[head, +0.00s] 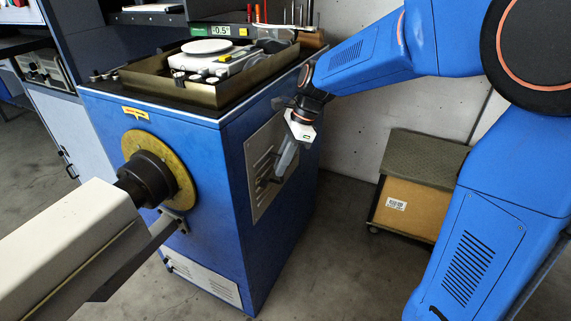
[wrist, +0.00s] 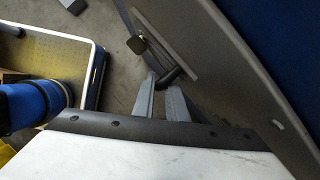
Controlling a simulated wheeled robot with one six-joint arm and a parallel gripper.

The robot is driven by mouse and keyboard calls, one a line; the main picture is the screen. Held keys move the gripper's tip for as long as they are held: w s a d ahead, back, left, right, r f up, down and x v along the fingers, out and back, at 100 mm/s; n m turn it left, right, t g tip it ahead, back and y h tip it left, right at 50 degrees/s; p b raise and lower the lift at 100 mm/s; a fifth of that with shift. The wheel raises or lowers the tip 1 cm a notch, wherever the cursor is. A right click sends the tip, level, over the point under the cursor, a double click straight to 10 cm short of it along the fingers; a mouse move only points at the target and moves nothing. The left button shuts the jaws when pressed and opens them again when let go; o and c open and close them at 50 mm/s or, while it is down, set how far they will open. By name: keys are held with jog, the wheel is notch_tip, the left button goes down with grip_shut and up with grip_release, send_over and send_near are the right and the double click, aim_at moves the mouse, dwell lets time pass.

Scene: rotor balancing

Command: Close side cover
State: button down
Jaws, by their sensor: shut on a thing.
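The side cover (head: 262,165) is a light grey louvred panel on the right side of the blue machine cabinet (head: 225,240). In the head view it looks close to the cabinet side; I cannot tell whether it is fully flush. My gripper (head: 281,172) is at the cover's right part, its fingers pointing down. In the wrist view the cover (wrist: 190,45) slants across the upper right. My gripper's two grey fingers (wrist: 162,94) are shut on its dark handle (wrist: 169,77). A small dark latch-like piece (wrist: 137,45) shows near the cover's edge. The fingertip contact is partly hidden.
A brass-coloured disc with a dark hub (head: 165,170) is on the cabinet front. A tray of instruments (head: 205,92) sits on top. A cardboard box under a grey-green lid (head: 410,205) stands to the right. The floor between is clear.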

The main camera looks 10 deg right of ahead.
jog(key=shift+a, duration=0.15)
jog(key=c, duration=1.8)
grip_release()
jog(key=shift+s+a, duration=0.1)
jog(key=shift+a, duration=0.05)
jog(key=shift+c, duration=0.2)
jog(key=shift+r, duration=0.15)
jog(key=s+v, duration=0.1)
jog(key=v, duration=1.6)
jog(key=shift+w, duration=0.5)
jog(key=s+d+f+n+t+h, duration=0.1)
jog(key=s+d+f+n, duration=0.3)
jog(key=s, duration=0.5)
jog(key=s+d+f+n+t+h, duration=0.2)
jog(key=s+d+f+n, duration=0.3)
jog(key=s, duration=0.4)
jog(key=s+d+f+n+t+h, duration=0.1)
jog(key=s+d+f+n, duration=0.3)
jog(key=s, duration=0.5)
jog(key=d+n+t, duration=0.1)
jog(key=d+n, duration=0.1)
jog(key=n, duration=0.1)
jog(key=shift+f+n, duration=0.25)
jog(key=shift+n, duration=0.15)
